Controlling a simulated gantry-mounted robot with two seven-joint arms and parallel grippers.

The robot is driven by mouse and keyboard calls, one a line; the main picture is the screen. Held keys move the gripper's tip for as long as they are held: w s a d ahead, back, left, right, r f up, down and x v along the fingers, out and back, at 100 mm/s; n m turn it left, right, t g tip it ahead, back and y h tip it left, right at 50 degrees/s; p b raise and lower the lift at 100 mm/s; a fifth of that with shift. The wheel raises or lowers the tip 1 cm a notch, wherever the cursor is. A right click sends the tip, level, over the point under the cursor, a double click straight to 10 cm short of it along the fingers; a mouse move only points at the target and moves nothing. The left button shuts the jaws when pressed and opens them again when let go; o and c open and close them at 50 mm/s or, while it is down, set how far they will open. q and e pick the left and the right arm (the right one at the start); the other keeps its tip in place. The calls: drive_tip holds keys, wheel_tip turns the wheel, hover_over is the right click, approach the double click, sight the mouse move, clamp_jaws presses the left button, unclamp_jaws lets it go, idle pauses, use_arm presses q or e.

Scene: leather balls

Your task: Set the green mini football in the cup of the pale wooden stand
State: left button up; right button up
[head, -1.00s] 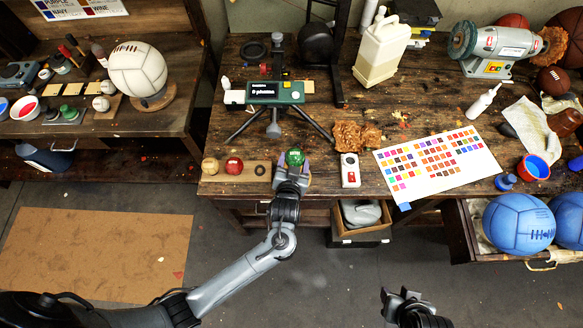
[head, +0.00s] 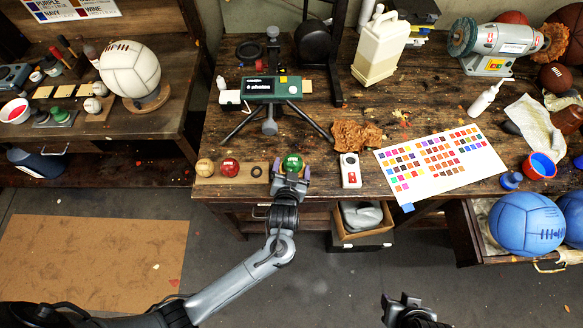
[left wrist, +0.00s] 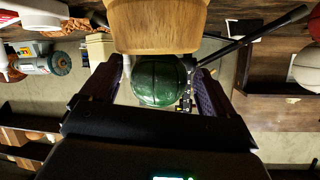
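The green mini football (head: 292,163) is at the front edge of the workbench, between the purple-padded fingers of my left gripper (head: 291,172). In the left wrist view the ball (left wrist: 159,82) shows a gap to the finger on each side, so the gripper is open around it. The pale wooden stand (left wrist: 158,25) fills the top of that inverted view, directly against the ball, which appears to rest in its cup. The cup's inside is hidden. In the head view my gripper covers the stand. My right gripper (head: 403,302) is at the bottom edge, over the floor, its fingers unclear.
Left of the ball, a wooden plank (head: 242,178) holds a tan ball (head: 205,167), a red ball (head: 229,168) and a dark ring. A tripod device (head: 270,90) stands behind. A white remote-like box (head: 350,170) and colour chart (head: 440,160) lie to the right.

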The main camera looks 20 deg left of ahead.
idle(0.3)
use_arm(q)
drive_tip(key=shift+s+r, duration=0.1)
drive_tip(key=shift+r, duration=0.1)
drive_tip(key=v, duration=1.2)
drive_tip(key=s+a+m+g+h, duration=0.1)
drive_tip(key=s+a+g, duration=0.2)
drive_tip(key=s, duration=0.1)
drive_tip(key=s+a+m+g+h, duration=0.1)
drive_tip(key=s+a+g, duration=0.2)
drive_tip(key=s, duration=0.2)
drive_tip(key=s+a+g+h, duration=0.2)
drive_tip(key=s+a+g, duration=0.1)
drive_tip(key=s, duration=0.2)
drive_tip(key=shift+s+a+m+p, duration=0.2)
drive_tip(key=shift+s+m+p, duration=0.05)
drive_tip(key=shift+m+p, duration=0.15)
drive_tip(key=shift+r, duration=0.15)
